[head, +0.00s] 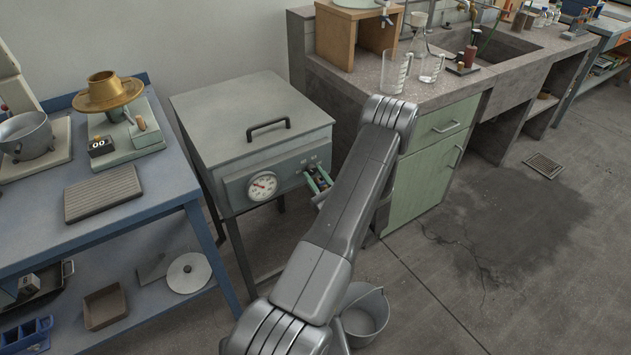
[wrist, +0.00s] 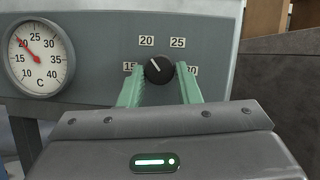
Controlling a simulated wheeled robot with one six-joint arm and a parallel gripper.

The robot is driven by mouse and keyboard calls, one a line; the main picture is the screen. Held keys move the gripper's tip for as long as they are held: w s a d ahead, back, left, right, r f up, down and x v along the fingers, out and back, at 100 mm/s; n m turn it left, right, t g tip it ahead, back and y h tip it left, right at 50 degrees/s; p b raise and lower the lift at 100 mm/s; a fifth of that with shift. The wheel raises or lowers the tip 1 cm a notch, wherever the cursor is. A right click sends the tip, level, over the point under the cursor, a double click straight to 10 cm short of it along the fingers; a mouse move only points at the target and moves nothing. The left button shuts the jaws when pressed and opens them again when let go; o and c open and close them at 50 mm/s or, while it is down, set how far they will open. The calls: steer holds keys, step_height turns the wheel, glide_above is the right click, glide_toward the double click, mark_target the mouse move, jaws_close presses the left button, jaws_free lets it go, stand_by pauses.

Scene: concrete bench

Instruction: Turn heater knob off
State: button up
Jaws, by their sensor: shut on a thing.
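The heater (head: 250,128) is a grey box on legs with a lid handle, a round dial gauge and a front panel. Its black knob (wrist: 158,70) shows in the wrist view with the labels 15, 20, 25 and 30 around it. The knob's white mark points up and left, toward the 20 side. My gripper (wrist: 160,82) has its green fingers on either side of the knob and is shut on it. In the head view my gripper (head: 318,180) is at the right of the heater's panel, and the knob is hard to make out there.
The gauge (wrist: 40,57) left of the knob has its red needle pointing up and left. A blue bench (head: 150,215) with equipment stands left of the heater. A green cabinet (head: 425,180) under a concrete counter stands close on the right. A bucket (head: 366,315) is on the floor below my arm.

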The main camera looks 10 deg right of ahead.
steer(key=n+g+y+b, duration=0.1)
steer(key=n+b, duration=0.3)
steer(key=n, duration=0.1)
steer(key=n+g+y+b, duration=0.1)
steer(key=n+g+b, duration=0.1)
steer(key=n+b, duration=0.2)
steer(key=n+g+y+b, duration=0.2)
steer(key=n+b, duration=0.2)
steer(key=n, duration=0.1)
steer(key=shift+w+d+n, duration=0.15)
steer(key=shift+d+n, duration=0.15)
steer(key=shift+d, duration=0.1)
steer(key=n+b, duration=0.2)
steer(key=n+g+b, duration=0.1)
steer(key=n+b, duration=0.1)
steer(key=n+g+b, duration=0.1)
steer(key=n+b, duration=0.1)
steer(key=b, duration=0.1)
steer(key=shift+r+h, duration=0.35)
steer(key=shift+h, duration=0.05)
steer(key=n+b, duration=0.1)
steer(key=n+g+h+b, duration=0.1)
steer(key=b, duration=0.1)
steer(key=n+b, duration=0.1)
steer(key=shift+r+n+b, duration=0.25)
steer(key=shift+n+b, duration=0.05)
steer(key=shift+n, duration=0.1)
steer(key=shift+r+n+h+b, duration=0.15)
steer(key=shift+n+h+b, duration=0.25)
steer(key=shift+r, duration=0.1)
